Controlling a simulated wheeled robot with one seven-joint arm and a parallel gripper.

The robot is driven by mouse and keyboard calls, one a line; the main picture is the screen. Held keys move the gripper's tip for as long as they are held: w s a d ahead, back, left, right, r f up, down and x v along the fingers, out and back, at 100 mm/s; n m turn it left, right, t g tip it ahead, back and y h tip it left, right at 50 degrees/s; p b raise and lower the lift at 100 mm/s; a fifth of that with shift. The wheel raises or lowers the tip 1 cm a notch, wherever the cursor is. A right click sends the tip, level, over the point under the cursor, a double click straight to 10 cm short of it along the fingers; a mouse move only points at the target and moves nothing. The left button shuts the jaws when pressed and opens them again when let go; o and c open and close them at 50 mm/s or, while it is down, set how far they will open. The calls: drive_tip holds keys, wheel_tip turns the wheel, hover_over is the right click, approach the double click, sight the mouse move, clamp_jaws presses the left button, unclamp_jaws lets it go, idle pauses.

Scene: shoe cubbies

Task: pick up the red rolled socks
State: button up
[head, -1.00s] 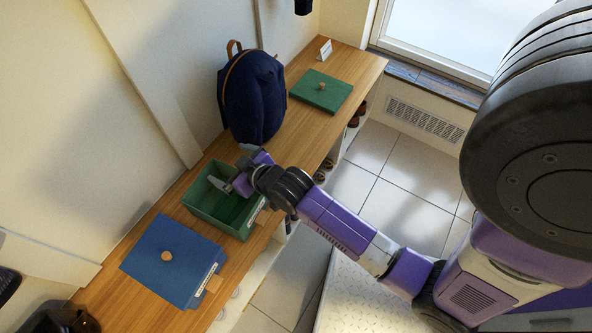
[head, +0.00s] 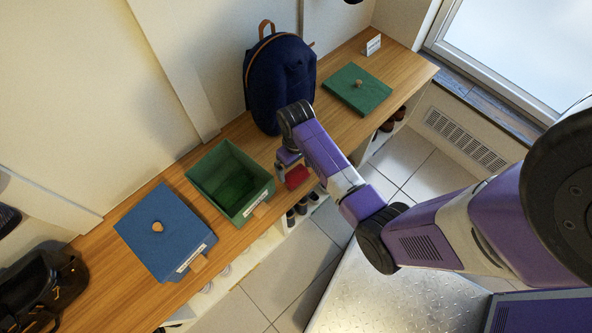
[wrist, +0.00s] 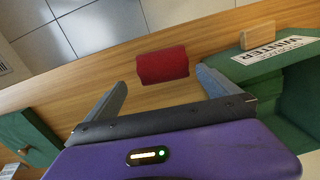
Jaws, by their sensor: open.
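The red rolled socks (wrist: 163,65) lie on the wooden bench top, near its front edge, in the wrist view. In the head view the red socks (head: 297,177) show partly beside and below my wrist. My gripper (wrist: 163,80) is open and empty, its two grey fingers spread. The socks appear just beyond the fingertips, between their lines; I cannot tell the exact height gap. In the head view my gripper (head: 287,164) is over the bench, right of the open green bin, and largely hidden by my arm.
The open green bin (head: 262,199) with a label is close on the left, and a blue lidded box (head: 180,235) lies beyond it. A navy backpack (head: 270,90) stands behind my arm. A green lid (head: 340,83) lies farther right. Shoes fill cubbies below.

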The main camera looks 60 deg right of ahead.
sight(295, 172)
drive_tip(key=f, duration=0.3)
drive_tip(key=f+b, duration=0.1)
drive_tip(key=f, duration=0.1)
drive_tip(key=shift+a+f, duration=0.1)
drive_tip(key=shift+a, duration=0.25)
drive_tip(key=c, duration=1.4)
